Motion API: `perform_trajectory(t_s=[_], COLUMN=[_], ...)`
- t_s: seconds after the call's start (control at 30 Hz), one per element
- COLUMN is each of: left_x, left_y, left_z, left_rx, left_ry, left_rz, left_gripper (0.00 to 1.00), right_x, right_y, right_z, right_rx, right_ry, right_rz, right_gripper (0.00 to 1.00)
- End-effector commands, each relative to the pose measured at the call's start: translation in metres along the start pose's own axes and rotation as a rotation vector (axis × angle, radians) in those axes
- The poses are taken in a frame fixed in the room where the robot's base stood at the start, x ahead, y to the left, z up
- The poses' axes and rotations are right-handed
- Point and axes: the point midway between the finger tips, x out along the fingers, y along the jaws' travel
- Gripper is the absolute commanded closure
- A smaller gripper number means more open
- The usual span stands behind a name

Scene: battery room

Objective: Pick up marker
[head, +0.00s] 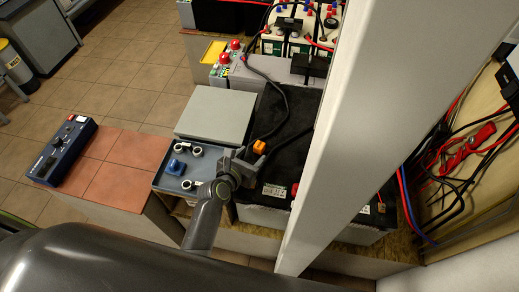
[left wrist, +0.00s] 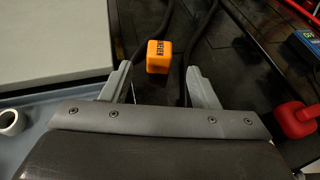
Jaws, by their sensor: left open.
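A small orange block (head: 259,147) with dark lettering on one face lies on a black battery top (head: 292,122). It is the only thing here that could be the marker, and I cannot tell for sure that it is. My left gripper (head: 242,158) is just short of it, on the near left side. In the left wrist view the orange block (left wrist: 159,57) sits just beyond and between the two open fingertips (left wrist: 160,72), and nothing is held. Whether a finger touches it cannot be told. My right gripper is not in view.
Black cables run across the battery beside the block. A grey box (head: 214,112) and a blue-grey tray (head: 163,182) with metal clamps and a blue piece stand to the left. A pale post (head: 345,130) rises on the right. A red cap (left wrist: 296,119) is right of the gripper.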

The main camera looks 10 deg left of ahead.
Motion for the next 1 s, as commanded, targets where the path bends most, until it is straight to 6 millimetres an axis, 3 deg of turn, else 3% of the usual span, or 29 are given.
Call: perform_trajectory(t_s=[0.4,0.77,1.0], left_x=[0.044,0.05,0.05], left_y=[0.001,0.001,0.001], left_z=[-0.003,0.0,0.0], left_rx=[0.002,0.0,0.0], left_ry=[-0.001,0.001,0.0], left_rz=[-0.001,0.0,0.0], left_gripper=[0.45,0.45,0.73], right_x=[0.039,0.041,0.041], right_y=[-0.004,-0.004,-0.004], right_z=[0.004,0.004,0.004], right_rx=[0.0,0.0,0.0], right_ry=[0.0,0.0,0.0], right_rz=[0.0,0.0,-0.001], right_gripper=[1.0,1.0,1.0])
